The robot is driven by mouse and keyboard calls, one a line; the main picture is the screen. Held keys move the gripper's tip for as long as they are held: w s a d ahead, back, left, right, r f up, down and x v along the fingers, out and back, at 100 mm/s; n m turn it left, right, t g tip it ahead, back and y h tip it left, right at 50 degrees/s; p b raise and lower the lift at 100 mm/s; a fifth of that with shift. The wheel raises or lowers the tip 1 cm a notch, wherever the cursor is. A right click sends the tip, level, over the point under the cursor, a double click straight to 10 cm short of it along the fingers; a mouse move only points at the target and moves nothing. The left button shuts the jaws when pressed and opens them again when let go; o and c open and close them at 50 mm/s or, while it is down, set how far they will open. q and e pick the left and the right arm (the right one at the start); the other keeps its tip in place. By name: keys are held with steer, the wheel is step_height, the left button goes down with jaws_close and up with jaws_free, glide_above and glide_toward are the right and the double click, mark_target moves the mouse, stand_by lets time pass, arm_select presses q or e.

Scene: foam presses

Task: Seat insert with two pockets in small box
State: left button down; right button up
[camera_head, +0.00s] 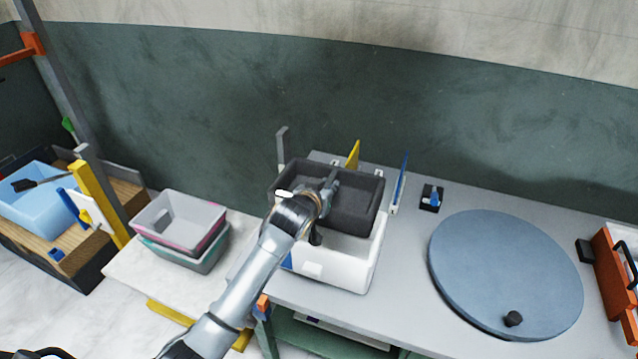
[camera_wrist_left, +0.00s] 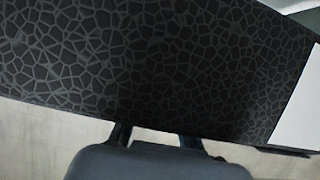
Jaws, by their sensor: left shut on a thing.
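The dark foam insert (camera_head: 355,209) is over the white small box (camera_head: 335,262) on the grey table. It sits above the box's rim and looks slightly tilted. My left gripper (camera_head: 325,195) is shut on the insert, and my forearm hides part of the insert and the box front. In the left wrist view the insert's patterned dark side (camera_wrist_left: 170,60) fills most of the picture, and a strip of white box wall (camera_wrist_left: 300,110) shows at the right. How far the insert is inside the box is hidden. My right gripper is not in view.
A blue round disc (camera_head: 505,270) with a black knob lies to the right. A yellow upright (camera_head: 353,155) and a blue upright (camera_head: 400,180) stand behind the box. Stacked grey bins (camera_head: 180,222) are at the left. An orange holder (camera_head: 615,275) is at the far right.

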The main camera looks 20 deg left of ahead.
arm_select(q)
steer(key=shift+d+r, duration=0.1)
steer(key=shift+d, duration=0.2)
steer(key=shift+a+p, duration=0.25)
steer(key=shift+p, duration=0.1)
steer(key=shift+d+f+b, duration=0.1)
steer(key=shift+f+b, duration=1.1)
steer(key=shift+f, duration=0.7)
steer(key=shift+f+b, duration=0.65)
steer(key=shift+f, duration=0.4)
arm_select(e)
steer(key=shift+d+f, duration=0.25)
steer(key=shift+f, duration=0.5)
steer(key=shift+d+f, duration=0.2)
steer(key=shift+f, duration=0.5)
arm_select(q)
steer(key=shift+p, duration=0.35)
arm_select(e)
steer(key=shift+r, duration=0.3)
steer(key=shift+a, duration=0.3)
